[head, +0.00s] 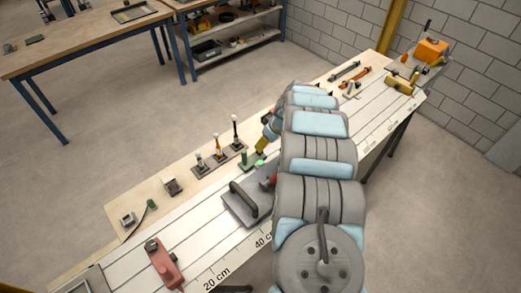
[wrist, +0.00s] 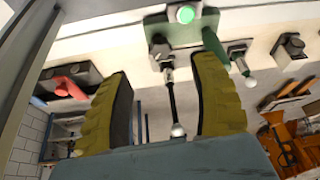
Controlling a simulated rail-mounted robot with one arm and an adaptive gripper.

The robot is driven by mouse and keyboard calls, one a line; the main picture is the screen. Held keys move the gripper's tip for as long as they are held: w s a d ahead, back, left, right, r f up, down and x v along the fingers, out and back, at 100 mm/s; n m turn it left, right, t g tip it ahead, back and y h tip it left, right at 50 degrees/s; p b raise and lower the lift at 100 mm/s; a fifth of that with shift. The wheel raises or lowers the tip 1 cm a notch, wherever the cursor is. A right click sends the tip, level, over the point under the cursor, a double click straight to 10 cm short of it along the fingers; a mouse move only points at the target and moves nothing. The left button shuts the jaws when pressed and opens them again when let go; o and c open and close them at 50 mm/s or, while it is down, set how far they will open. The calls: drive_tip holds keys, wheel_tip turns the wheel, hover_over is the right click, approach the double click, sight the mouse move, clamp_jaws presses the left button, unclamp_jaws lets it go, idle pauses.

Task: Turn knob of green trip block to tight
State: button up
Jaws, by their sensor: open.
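A black rod (wrist: 172,100) with a silver ball end appears between the fingers in the picture, and contact cannot be told. In the head view my gripper (head: 262,147) is low over the bench, largely hidden by my arm.
Several upright levers (head: 217,150) with ball tops stand left of my gripper. A grey plate with a black handle (head: 244,203) lies in front, near a red part (head: 268,183). A red block (head: 164,264) is farther left. The slotted bench is clear between these.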

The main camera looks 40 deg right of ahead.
drive_tip(key=shift+x, duration=2.45)
drive_tip(key=shift+b+x, duration=0.6)
drive_tip(key=shift+x, duration=0.25)
drive_tip(key=shift+w+f+b, duration=0.25)
drive_tip(key=shift+f+b, duration=0.25)
drive_tip(key=shift+f, duration=0.15)
clamp_jaws()
